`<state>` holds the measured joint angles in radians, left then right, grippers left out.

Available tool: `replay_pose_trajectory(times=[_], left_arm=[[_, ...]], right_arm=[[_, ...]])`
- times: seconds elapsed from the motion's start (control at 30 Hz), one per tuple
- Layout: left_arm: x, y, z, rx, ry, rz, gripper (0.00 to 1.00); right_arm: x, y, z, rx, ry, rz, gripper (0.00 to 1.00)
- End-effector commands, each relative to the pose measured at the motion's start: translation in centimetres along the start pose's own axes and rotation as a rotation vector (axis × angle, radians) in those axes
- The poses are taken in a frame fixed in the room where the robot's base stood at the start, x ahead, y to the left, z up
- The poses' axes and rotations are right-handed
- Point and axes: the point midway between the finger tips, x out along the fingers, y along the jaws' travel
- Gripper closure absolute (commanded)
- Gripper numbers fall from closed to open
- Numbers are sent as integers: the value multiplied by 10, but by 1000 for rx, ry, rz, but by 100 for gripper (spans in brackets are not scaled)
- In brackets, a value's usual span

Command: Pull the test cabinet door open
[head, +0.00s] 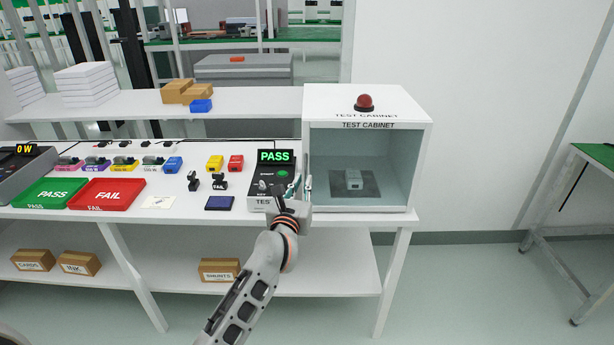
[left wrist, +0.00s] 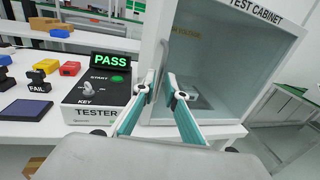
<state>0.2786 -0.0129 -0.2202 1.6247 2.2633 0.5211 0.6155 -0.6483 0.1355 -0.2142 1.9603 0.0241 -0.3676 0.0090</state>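The white test cabinet (head: 417,150) stands at the right end of the bench, and its label shows in both views. Its front looks like clear glass, with a grey device (head: 354,180) visible inside on a dark pad. I cannot tell whether the door is fully shut. A thin upright handle (left wrist: 164,60) shows at the front's left edge. My left gripper (left wrist: 161,92) is at this edge, with its two fingers apart and the handle's lower end between or just behind the tips. Contact is not clear. My right gripper is in neither view.
The black tester (head: 272,184), its screen reading PASS, stands close to the left of my left gripper. A red lamp (head: 364,102) tops the cabinet. Red and green trays (head: 106,194) lie further left.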

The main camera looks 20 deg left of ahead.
Motion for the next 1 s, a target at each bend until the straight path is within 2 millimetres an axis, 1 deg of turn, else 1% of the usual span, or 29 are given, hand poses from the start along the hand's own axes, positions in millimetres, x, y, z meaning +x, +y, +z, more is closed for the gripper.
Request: replay_pose_trajectory(times=[0.03, 0.1, 0.2, 0.33, 0.63, 0.67, 0.7, 1.0], left_arm=[[9, 0, 0, -1, 0, 0, 88], [19, -1, 0, 0, 0, -1, 88], [30, 0, 0, 1, 0, 0, 88], [39, -1, -1, 1, 1, -1, 88], [42, 0, 0, 1, 0, -1, 88], [42, 0, 0, 2, 0, -1, 91], [42, 0, 0, 2, 0, -1, 100], [41, -1, 0, 2, 0, 0, 100]], right_arm=[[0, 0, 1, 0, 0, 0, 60], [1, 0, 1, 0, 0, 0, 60], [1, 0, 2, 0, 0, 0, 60], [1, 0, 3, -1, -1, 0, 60], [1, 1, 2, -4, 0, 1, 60], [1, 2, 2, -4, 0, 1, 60], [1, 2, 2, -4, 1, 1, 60], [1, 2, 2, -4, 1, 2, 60]])
